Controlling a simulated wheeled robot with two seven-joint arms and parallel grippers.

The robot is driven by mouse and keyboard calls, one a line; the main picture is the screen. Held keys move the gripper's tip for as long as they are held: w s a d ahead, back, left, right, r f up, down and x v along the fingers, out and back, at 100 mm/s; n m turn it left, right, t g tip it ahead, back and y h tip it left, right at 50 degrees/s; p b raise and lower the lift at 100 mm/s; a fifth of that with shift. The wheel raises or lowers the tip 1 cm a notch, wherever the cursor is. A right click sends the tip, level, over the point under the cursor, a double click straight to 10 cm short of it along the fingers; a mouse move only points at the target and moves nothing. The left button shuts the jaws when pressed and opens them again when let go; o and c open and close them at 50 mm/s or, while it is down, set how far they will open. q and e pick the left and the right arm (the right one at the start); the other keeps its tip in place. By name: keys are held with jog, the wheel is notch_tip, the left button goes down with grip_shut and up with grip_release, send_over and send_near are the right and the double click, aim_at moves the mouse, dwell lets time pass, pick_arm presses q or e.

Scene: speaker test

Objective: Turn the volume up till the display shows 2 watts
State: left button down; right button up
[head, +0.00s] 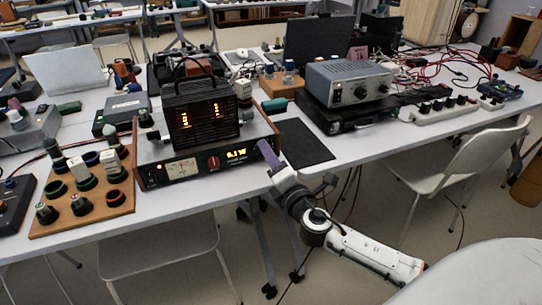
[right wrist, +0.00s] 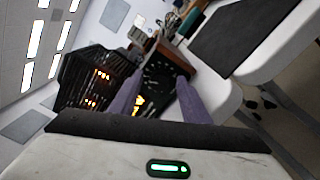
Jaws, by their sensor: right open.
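The amplifier (head: 150,147) is a wide unit with a wooden case on the near table. Its black front has an analog meter (head: 181,169), a red knob (head: 213,162) and a lit orange display (head: 237,154) that seems to read 0.1 W, though the digits are small. My left gripper is out of view.
A black caged unit with glowing orange tubes (head: 201,117) stands on the amplifier. A wooden board of knobs (head: 82,203) lies to the left. A dark mat (head: 303,143) and grey instrument (head: 348,82) lie right. A white chair (head: 455,160) stands at the right.

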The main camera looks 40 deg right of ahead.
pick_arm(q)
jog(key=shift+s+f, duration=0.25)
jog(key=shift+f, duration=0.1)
pick_arm(e)
jog(key=v, duration=1)
jog(key=shift+s, duration=0.1)
jog(key=s+a+f+m+g+y+p, duration=0.1)
jog(key=s+a+f+m+g+y, duration=0.15)
jog(key=s+f+m, duration=0.35)
jog(key=s+a+f+m+g+y+p, duration=0.1)
jog(key=s+a+f+m+g+p, duration=0.2)
jog(key=f, duration=0.5)
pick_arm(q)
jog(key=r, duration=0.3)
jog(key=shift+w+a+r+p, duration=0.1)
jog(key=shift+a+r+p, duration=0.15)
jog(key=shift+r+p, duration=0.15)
pick_arm(e)
jog(key=s+a+f+m+g+y, duration=0.3)
jog(key=s+a+f+m, duration=0.2)
jog(key=s+a+m, duration=0.3)
jog(key=a+m, duration=0.1)
jog(key=a, duration=0.3)
jog(key=shift+s+a, duration=0.15)
jog(key=shift+s, duration=0.05)
jog(key=shift+y, duration=0.25)
jog(key=shift+c, duration=0.4)
